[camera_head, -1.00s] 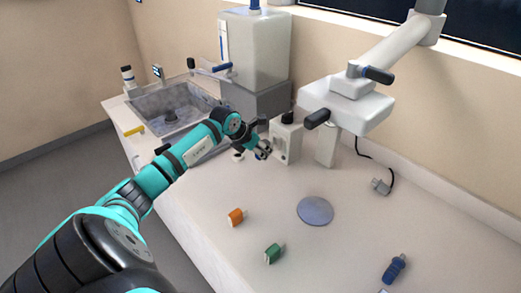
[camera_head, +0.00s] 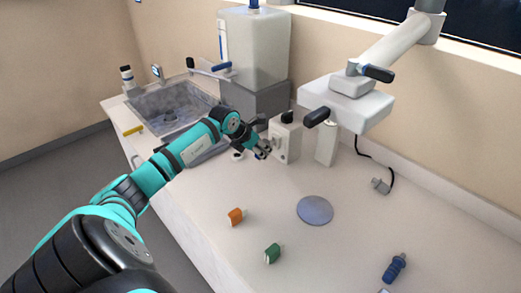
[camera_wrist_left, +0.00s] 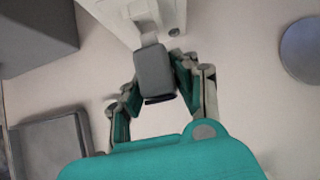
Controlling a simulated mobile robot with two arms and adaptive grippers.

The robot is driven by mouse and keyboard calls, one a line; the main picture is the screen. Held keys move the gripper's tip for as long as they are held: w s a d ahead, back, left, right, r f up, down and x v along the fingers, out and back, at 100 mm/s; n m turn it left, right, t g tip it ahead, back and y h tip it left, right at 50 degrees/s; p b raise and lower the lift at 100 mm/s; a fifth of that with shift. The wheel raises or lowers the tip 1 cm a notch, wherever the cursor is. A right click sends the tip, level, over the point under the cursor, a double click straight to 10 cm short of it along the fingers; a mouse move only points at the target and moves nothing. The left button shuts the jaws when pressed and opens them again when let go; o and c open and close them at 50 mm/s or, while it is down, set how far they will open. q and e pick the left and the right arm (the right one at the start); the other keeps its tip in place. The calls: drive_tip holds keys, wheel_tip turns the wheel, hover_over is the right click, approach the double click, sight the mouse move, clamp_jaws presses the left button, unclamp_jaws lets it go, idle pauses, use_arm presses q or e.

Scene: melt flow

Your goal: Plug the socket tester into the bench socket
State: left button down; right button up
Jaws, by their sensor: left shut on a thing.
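A grey block (camera_wrist_left: 153,72), which looks like the socket tester, is between the two fingers of my left gripper (camera_wrist_left: 156,78), shut on it. The gripper also shows in the head view (camera_head: 263,151), just in front of the bench socket (camera_head: 287,138), a white upright box with a dark knob on top. In the left wrist view the block's paler front end meets the white socket face (camera_wrist_left: 118,18). I cannot tell how deep it sits. In the head view the block is too small and covered to make out. My right gripper is not in view.
An orange plug (camera_head: 236,216), a green plug (camera_head: 272,253) and a round grey-blue disc (camera_head: 315,210) lie on the bench. A grey plug on a cord (camera_head: 381,186) and a blue-handled thing (camera_head: 395,268) lie right. A white arm-mounted device (camera_head: 347,103) overhangs the socket's right.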

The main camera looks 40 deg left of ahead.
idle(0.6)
use_arm(q)
drive_tip(key=shift+w+b, duration=0.5)
drive_tip(key=shift+w, duration=0.2)
drive_tip(key=shift+w+d+r+b, duration=0.15)
drive_tip(key=shift+w+b, duration=0.2)
drive_tip(key=shift+w, duration=0.45)
idle(0.3)
drive_tip(key=c, duration=0.9)
unclamp_jaws()
drive_tip(key=shift+w, duration=0.1)
drive_tip(key=shift+s, duration=0.75)
drive_tip(key=shift+s+a+p, duration=0.15)
drive_tip(key=shift+s, duration=1.05)
drive_tip(key=shift+s+a+p, duration=0.15)
drive_tip(key=shift+s, duration=1)
